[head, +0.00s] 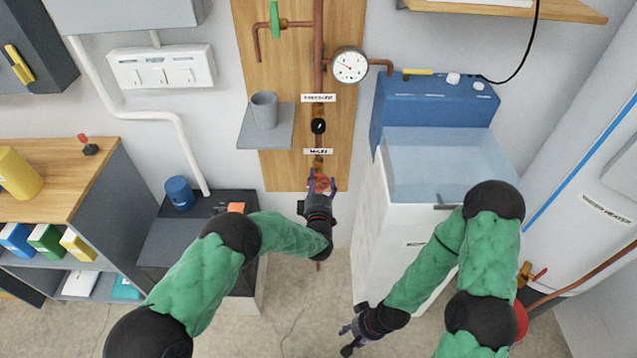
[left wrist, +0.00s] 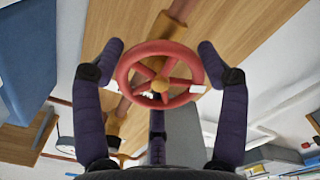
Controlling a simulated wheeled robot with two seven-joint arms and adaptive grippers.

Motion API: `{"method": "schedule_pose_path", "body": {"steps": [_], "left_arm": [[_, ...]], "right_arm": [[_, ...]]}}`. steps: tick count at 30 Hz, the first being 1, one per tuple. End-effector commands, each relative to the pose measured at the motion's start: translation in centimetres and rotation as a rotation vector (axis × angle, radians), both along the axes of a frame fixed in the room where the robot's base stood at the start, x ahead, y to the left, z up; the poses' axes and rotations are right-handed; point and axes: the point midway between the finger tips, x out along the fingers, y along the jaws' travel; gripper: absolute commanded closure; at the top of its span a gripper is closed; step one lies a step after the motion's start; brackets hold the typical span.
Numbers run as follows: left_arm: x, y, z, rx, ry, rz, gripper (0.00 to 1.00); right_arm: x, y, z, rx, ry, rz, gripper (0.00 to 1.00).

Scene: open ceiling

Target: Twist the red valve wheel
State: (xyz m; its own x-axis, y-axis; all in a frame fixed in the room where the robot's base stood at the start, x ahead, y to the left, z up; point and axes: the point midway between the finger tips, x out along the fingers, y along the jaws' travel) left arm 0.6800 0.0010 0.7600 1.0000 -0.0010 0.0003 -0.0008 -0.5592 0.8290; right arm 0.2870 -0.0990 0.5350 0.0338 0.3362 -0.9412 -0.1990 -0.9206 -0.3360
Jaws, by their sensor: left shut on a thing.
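The red valve wheel (head: 321,184) is mounted on the copper pipe low on the wooden wall panel. In the left wrist view the wheel (left wrist: 160,75) shows its round rim, spokes and brass hub. My left gripper (head: 322,177) has its fingers on both sides of the wheel, shut on its rim. In the left wrist view a finger of my left gripper (left wrist: 160,60) stands at each side of the rim. My right gripper (head: 346,339) hangs low near the floor, its fingers apart and empty, away from the wheel.
A pressure gauge (head: 350,65) and a green-handled valve (head: 274,20) sit higher on the pipes. A grey shelf with a mug (head: 264,110) is left of the pipe.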

Motion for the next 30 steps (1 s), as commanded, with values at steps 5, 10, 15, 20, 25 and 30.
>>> {"method": "schedule_pose_path", "body": {"steps": [5, 10, 15, 20, 25, 30], "left_arm": [[0.01, 0.08, -0.02, -0.168, 0.000, 0.002, 0.59], [0.01, 0.10, -0.04, -0.329, 0.000, 0.002, 0.59], [0.01, 0.12, -0.04, -0.491, 0.000, 0.002, 0.59], [0.03, 0.14, -0.04, -0.643, 0.000, 0.003, 0.59], [0.02, 0.15, -0.08, -0.805, 0.000, 0.003, 0.59], [0.00, 0.14, -0.14, -0.966, 0.001, 0.003, 0.59]], "right_arm": [[0.00, 0.00, 0.00, 0.000, 0.000, 0.000, 0.60], [0.00, 0.00, 0.00, 0.000, 0.000, 0.000, 0.60], [0.01, 0.00, 0.00, 0.000, 0.000, 0.000, 0.60], [0.00, 0.00, -0.01, 0.000, 0.000, 0.000, 0.60], [0.00, 0.00, -0.01, 0.000, 0.000, 0.000, 0.60], [0.00, 0.00, -0.01, 0.000, 0.000, 0.000, 0.60]]}}
